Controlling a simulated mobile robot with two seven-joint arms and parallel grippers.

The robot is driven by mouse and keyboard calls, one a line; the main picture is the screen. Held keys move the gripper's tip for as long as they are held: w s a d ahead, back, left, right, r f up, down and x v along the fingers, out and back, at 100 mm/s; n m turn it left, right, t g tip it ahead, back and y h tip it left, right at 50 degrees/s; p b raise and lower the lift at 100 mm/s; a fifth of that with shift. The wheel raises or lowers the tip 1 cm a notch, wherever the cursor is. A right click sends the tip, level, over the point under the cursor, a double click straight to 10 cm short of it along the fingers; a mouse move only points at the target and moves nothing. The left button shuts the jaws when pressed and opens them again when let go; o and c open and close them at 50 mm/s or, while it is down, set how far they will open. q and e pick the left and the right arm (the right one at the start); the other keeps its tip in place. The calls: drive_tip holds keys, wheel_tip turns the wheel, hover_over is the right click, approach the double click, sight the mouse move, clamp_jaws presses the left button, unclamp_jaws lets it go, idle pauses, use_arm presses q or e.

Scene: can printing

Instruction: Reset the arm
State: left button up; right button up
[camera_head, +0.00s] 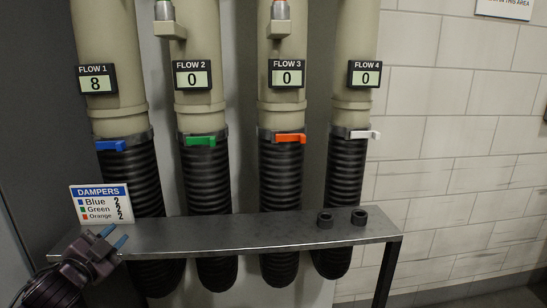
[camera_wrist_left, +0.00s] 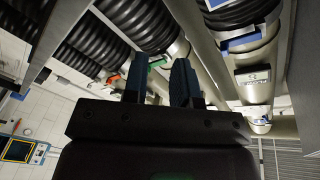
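My left gripper (camera_head: 114,237) is at the lower left in the head view, in front of the left end of the metal shelf. Its two blue-tipped fingers are apart with nothing between them. In the left wrist view the gripper (camera_wrist_left: 160,80) points up toward the pipes and black hoses, and a gap shows between its fingers. My right gripper is in neither view.
Four pipes carry black hoses and damper handles: blue (camera_head: 111,146), green (camera_head: 200,141), orange (camera_head: 290,138) and white (camera_head: 364,135). FLOW 1 (camera_head: 96,80) reads 8; the others read 0. A dampers sign (camera_head: 101,203) and two dark rings (camera_head: 325,219) (camera_head: 359,217) are on the metal shelf (camera_head: 230,235).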

use_arm(q)
drive_tip(key=s+d+f+n+g+y+b, duration=0.1)
drive_tip(key=s+d+f+n+g, duration=0.15)
drive_tip(key=s+f, duration=0.65)
drive_tip(key=s+d+f+n+g+b, duration=0.1)
drive_tip(key=s+d+f+n, duration=0.35)
drive_tip(key=f, duration=0.85)
drive_tip(key=s+d+f+n+g+y+b, duration=0.1)
drive_tip(key=s+f+n+g, duration=0.2)
drive_tip(key=s+f, duration=0.9)
drive_tip(key=s, duration=0.4)
drive_tip(key=shift+s+d+f+g+y, duration=0.15)
drive_tip(key=shift+s+d+g+y, duration=0.05)
drive_tip(key=shift+g+y, duration=0.2)
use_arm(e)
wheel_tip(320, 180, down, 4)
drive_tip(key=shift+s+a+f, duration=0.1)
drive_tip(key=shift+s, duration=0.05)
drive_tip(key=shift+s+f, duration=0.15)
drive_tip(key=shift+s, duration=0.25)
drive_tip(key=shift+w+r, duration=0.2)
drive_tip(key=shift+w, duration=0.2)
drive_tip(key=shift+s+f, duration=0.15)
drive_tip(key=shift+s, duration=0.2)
